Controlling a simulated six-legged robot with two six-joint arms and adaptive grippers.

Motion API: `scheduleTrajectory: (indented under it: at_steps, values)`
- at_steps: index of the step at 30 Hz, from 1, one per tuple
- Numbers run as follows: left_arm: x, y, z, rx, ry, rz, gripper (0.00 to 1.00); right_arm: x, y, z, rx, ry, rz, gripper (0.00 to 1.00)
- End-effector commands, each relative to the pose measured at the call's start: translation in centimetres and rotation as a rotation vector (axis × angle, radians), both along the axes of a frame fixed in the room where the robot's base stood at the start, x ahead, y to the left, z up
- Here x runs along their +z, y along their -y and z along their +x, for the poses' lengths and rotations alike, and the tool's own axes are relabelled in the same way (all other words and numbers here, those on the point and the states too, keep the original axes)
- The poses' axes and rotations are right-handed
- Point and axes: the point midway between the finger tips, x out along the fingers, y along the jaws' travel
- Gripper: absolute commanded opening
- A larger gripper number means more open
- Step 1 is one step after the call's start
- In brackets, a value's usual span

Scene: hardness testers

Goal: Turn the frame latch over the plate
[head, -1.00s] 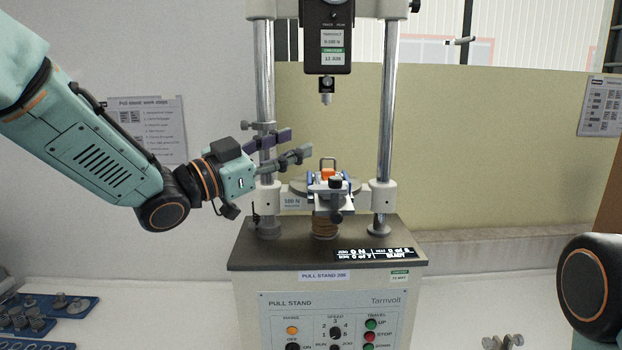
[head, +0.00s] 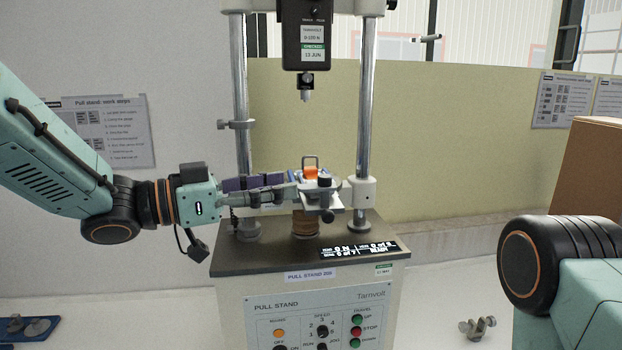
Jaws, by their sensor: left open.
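The pull stand (head: 310,258) stands in the middle of the head view. On its pedestal is a light plate (head: 337,203) with an orange block (head: 311,172) and a thin dark upright loop (head: 310,158) behind it. A dark knob (head: 325,181) sits at the front of the plate. I cannot tell for sure which part is the frame latch. My left gripper (head: 290,186) reaches in from the left, its fingers apart and level, with the tips at the plate's left edge. The fingers hide that side, and I cannot tell whether they touch anything. My right gripper is out of view.
Steel columns (head: 365,120) rise on both sides of the plate. A force gauge (head: 306,35) hangs above it with its hook. A small metal fixture (head: 477,327) lies on the white bench at right. My right arm fills the lower right corner.

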Motion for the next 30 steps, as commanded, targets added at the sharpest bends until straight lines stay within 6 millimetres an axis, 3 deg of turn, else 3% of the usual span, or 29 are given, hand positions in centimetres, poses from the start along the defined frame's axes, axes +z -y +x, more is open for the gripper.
scheduleTrajectory:
  at_steps: [15,27,30]
  values:
    - [0.1,5.4,2.8,0.000,0.003,0.003,0.45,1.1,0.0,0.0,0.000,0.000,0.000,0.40]
    - [0.1,6.0,3.1,0.001,0.004,0.000,0.45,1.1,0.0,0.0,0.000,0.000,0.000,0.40]
    - [0.1,6.0,3.1,0.001,0.004,0.000,0.37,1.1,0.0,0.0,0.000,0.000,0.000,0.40]
